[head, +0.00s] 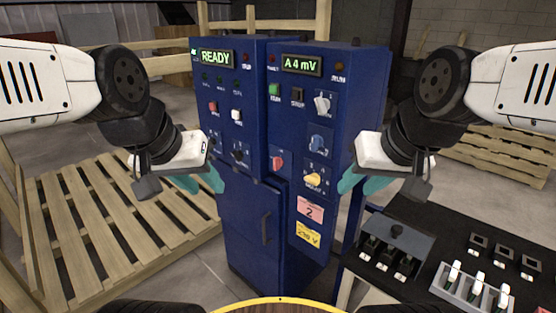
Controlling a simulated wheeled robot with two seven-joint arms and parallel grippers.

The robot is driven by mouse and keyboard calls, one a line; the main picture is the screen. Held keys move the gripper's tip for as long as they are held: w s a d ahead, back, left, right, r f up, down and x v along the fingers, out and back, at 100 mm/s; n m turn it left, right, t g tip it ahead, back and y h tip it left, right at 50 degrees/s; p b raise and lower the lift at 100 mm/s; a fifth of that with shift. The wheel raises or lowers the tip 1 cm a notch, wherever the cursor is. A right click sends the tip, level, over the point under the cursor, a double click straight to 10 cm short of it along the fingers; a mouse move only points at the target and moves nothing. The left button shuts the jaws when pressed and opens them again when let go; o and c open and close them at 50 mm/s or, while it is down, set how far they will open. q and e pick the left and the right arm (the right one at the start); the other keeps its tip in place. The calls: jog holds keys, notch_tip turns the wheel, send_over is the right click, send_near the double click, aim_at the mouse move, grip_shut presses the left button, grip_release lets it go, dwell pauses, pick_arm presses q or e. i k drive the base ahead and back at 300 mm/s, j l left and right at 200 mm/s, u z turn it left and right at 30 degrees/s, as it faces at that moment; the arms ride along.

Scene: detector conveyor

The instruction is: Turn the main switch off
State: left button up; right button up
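A blue control cabinet (235,205) stands upright in the middle of the head view. Its left display (215,57) reads "READY" and its right display (301,65) reads "A 4 mV". Its panels carry a yellow rotary knob (313,180), a red knob (277,160), a blue knob (318,143) and a white knob (322,103). I cannot read which one is labelled as the main switch. My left gripper (203,182), with teal fingers apart, is empty in front of the cabinet's left side. My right gripper (368,178) is open and empty near its right edge, apart from the knobs.
A black table (440,255) at the lower right holds a grey switch box (397,243) and a tray (462,292) of white-topped parts. A wooden pallet (110,225) lies at the left; more pallets stand behind. A door handle (266,228) projects from the cabinet's lower front.

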aim_at(278, 162)
jog(key=j+u, duration=0.25)
jog(key=u, duration=0.15)
jog(key=i+j+u, duration=0.1)
jog(key=j+u, duration=0.15)
jog(key=u, duration=0.2)
